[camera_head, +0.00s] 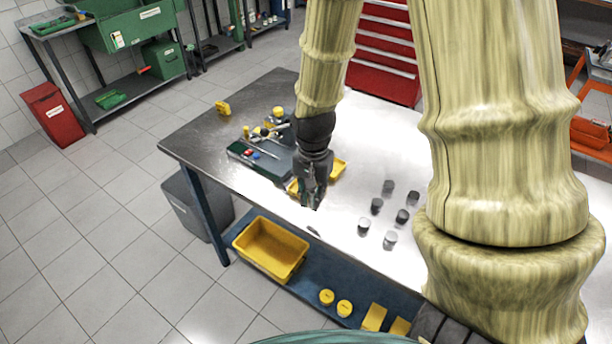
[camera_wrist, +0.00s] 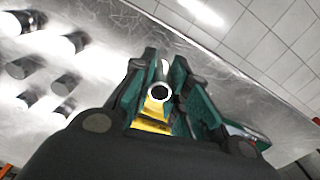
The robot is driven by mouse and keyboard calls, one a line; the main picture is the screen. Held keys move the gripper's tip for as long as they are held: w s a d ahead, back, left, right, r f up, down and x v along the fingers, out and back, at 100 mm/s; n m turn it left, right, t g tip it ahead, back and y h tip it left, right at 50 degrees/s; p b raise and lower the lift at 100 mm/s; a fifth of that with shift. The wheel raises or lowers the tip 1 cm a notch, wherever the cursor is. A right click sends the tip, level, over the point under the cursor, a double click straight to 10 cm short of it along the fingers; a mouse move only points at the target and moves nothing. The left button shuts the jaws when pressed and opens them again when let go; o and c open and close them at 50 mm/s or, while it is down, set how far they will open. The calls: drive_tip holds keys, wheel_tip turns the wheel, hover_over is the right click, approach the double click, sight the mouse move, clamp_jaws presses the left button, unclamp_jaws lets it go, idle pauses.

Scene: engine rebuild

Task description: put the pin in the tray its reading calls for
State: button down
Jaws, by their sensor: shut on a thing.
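My gripper (camera_head: 311,201) hangs fingers-down over the front part of the steel bench. In the wrist view its two green-lined fingers (camera_wrist: 163,68) are shut on the pin (camera_wrist: 161,91), a small grey tube whose round hollow end faces the camera. The rest of the pin is hidden. A yellow tray (camera_head: 339,169) lies on the bench behind my gripper, mostly covered by it. Yellow also shows between the fingers in the wrist view; I cannot tell whether that is the tray. No reading is legible.
Several grey cylindrical parts (camera_head: 389,186) stand on the bench to the right. A yellow bin (camera_head: 270,250) sits on the lower shelf. The front left of the bench top is clear.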

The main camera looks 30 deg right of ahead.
drive_tip(key=w+d+p, duration=0.1)
drive_tip(key=w, duration=0.1)
drive_tip(key=w+d+p, duration=0.1)
drive_tip(key=w+d, duration=0.1)
drive_tip(key=w, duration=0.1)
drive_tip(key=w+d, duration=0.1)
drive_tip(key=w, duration=0.2)
drive_tip(key=shift+w+d+f+p, duration=0.2)
drive_tip(key=shift+d+f+p, duration=0.05)
drive_tip(key=shift+f+p, duration=1)
drive_tip(key=shift+f, duration=0.95)
drive_tip(key=shift+f, duration=0.1)
drive_tip(key=c, duration=1.4)
unclamp_jaws()
drive_tip(key=shift+c, duration=0.2)
drive_tip(key=shift+o, duration=0.3)
drive_tip(key=shift+r, duration=0.2)
wheel_tip(320, 180, up, 12)
drive_tip(key=b, duration=0.3)
drive_tip(key=shift+b, duration=0.4)
